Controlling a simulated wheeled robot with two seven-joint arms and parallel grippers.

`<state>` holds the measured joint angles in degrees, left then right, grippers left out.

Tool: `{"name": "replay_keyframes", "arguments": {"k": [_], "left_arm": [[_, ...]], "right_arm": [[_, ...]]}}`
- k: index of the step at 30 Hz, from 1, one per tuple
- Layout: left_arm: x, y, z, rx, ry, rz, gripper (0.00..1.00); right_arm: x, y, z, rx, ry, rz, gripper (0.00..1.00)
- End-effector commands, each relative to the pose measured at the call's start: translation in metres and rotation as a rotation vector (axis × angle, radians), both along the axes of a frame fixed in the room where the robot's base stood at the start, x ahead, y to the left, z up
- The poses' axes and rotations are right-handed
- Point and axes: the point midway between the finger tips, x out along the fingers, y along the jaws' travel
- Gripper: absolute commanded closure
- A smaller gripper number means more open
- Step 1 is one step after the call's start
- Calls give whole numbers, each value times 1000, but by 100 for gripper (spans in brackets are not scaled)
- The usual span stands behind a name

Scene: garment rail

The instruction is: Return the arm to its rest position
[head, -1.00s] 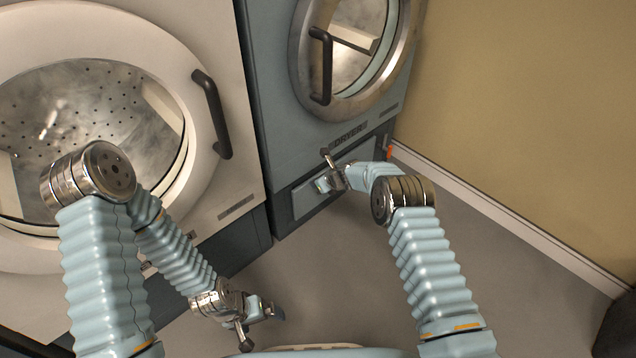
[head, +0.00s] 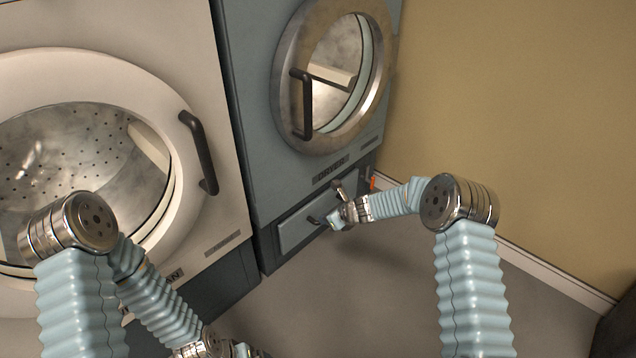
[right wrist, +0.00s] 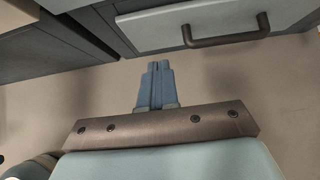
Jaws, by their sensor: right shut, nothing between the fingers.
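My right gripper (head: 336,221) is in front of the low drawer of the dryer, with its arm coming in from the right. In the right wrist view its two blue fingers (right wrist: 156,80) are together with nothing between them. The floor lies beyond the fingertips, and they look apart from the drawer. My left arm (head: 160,295) is folded at the left of the head view. Its gripper is at the bottom edge and mostly cut off, so its fingers cannot be made out.
The grey-blue dryer (head: 262,150) has its round door and low drawer (head: 300,228) closed; the drawer handle (right wrist: 226,32) shows in the wrist view. A white washer (head: 215,110) stands at left. A tan wall (head: 500,100) bounds the right. The floor (head: 370,300) between my arms is clear.

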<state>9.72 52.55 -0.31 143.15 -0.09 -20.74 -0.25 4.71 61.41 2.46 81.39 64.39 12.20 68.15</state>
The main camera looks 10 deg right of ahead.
Motion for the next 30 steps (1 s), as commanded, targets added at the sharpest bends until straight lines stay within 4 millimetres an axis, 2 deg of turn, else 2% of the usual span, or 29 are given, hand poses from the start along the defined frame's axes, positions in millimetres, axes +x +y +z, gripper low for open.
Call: {"name": "replay_keyframes", "arguments": {"k": [2, 5, 8, 11, 12, 14, 15, 18, 21, 25, 30], "left_arm": [[0, 0, 0, 0, 0, 0, 1], [0, 0, 3, -1, 0, -1, 1], [-1, -2, 10, -3, 1, -4, 1], [-2, -4, 20, -6, 3, -8, 1], [-2, -5, 24, -8, 4, -9, 1], [-3, -7, 29, -10, 5, -12, 1], [-3, -8, 32, -12, 6, -15, 1], [-4, -10, 39, -15, 8, -19, 1], [-5, -12, 43, -17, 9, -21, 1], [-5, -13, 44, -19, 10, -23, 1], [-5, -13, 44, -20, 10, -23, 1]], "right_arm": [[-2, 0, 0, -5, 1, 4, 100], [-18, -2, -10, -67, 3, 67, 100], [-63, -8, -34, -233, -1, 257, 100], [-136, -17, -59, -457, -36, 597, 100], [-168, -21, -66, -541, -66, 761, 100], [-217, -25, -71, -644, -128, 1018, 100], [-248, -27, -71, -696, -182, 1186, 100], [-315, -25, -64, -771, -345, 1551, 100], [-362, -21, -53, -792, -503, 1795, 100], [-391, -16, -44, -796, -628, 1940, 100], [-396, -14, -43, -795, -655, 1969, 100]]}}
